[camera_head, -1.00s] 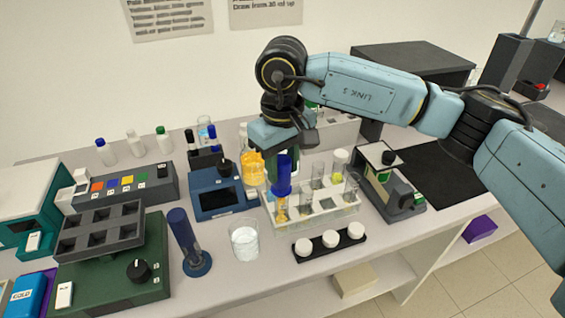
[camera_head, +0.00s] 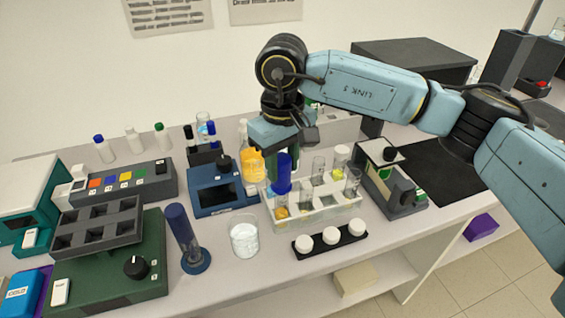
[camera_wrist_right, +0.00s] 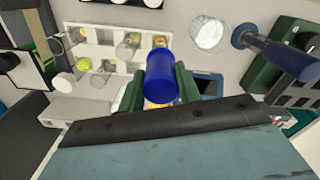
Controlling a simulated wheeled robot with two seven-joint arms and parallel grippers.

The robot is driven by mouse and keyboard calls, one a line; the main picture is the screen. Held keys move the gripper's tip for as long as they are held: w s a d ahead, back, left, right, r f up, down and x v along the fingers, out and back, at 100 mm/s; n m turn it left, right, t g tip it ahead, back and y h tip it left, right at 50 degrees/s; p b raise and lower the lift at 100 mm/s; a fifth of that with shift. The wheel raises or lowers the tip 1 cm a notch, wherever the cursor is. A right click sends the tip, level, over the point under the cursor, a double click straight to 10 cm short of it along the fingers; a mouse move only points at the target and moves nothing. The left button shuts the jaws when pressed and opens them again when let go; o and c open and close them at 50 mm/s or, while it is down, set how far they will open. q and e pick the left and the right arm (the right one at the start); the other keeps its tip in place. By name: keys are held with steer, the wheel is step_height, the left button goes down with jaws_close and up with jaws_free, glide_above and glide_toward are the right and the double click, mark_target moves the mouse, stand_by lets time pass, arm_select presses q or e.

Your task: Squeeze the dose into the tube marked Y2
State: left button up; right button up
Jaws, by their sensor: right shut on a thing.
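My right gripper (camera_head: 283,156) is shut on a dropper with a blue bulb (camera_head: 284,176). In the right wrist view the bulb (camera_wrist_right: 160,80) sits between the green fingers. The dropper hangs roughly upright over the front left of a white tube rack (camera_head: 325,211). A clear tube with orange at its bottom (camera_head: 281,212) stands under the bulb. The dropper's tip is hard to make out. Other clear tubes (camera_head: 318,169) stand in the rack, one with yellow content (camera_head: 336,175). No Y2 mark is readable. My left gripper is not in view.
A black strip with three white caps (camera_head: 330,238) lies in front of the rack. A glass beaker (camera_head: 244,238) and a blue upright holder (camera_head: 186,237) stand to the left. A flask of orange liquid (camera_head: 252,167) is behind. A grey-green device (camera_head: 393,182) stands right.

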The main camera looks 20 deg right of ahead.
steer(key=shift+r, duration=0.15)
stand_by(0.3)
steer(key=shift+r+p, duration=2.3)
steer(key=shift+r, duration=2.75)
